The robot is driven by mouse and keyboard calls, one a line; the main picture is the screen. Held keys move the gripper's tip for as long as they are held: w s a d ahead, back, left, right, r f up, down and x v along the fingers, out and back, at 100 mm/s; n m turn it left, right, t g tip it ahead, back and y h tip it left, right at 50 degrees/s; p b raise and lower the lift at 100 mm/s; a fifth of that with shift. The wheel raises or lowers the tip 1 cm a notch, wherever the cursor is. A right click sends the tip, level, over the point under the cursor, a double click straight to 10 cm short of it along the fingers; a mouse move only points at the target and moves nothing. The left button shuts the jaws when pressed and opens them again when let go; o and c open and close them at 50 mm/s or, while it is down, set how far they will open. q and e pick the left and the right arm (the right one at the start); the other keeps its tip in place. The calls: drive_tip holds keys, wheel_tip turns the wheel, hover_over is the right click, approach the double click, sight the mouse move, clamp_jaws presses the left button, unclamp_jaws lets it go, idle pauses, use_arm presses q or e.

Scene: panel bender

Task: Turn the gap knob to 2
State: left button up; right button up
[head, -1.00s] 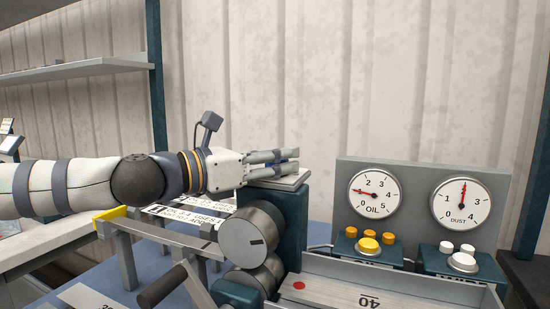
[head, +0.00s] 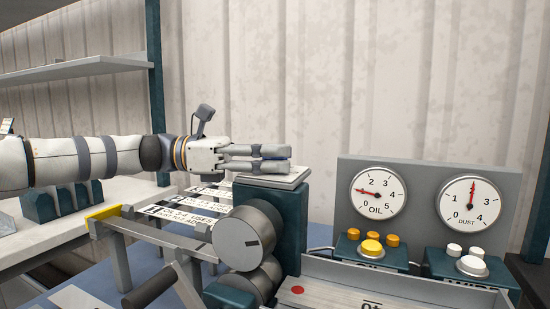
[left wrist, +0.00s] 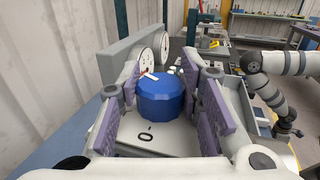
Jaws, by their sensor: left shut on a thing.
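The gap knob (left wrist: 160,98) is a blue, faceted knob standing on a light plate (left wrist: 150,139) with a dark "0" on it, in the left wrist view. My left gripper (head: 280,158) reaches over the top of the teal post from the left in the head view. Its two fingers are shut on the knob, one on each side. The fingers largely hide the knob in the head view. A small white and red mark shows at the knob's far edge, but its reading is unclear. My right gripper (left wrist: 287,128) is small at the right of the left wrist view; its jaws are unclear.
The oil gauge (head: 378,193) and dust gauge (head: 470,203) stand on a grey panel at right, with yellow and white buttons below. A shelf (head: 80,68) hangs on the left wall.

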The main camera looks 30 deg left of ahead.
use_arm(q)
drive_tip(key=shift+d+f+g, duration=0.1)
drive_tip(key=shift+f+g, duration=0.15)
drive_tip(key=shift+g, duration=0.05)
drive_tip(key=o, duration=1.2)
drive_tip(key=shift+d, duration=0.1)
drive_tip(key=shift+r, duration=0.1)
drive_tip(key=shift+a, duration=0.35)
drive_tip(key=v, duration=1.1)
drive_tip(key=shift+s+a, duration=0.15)
drive_tip(key=shift+a, duration=0.05)
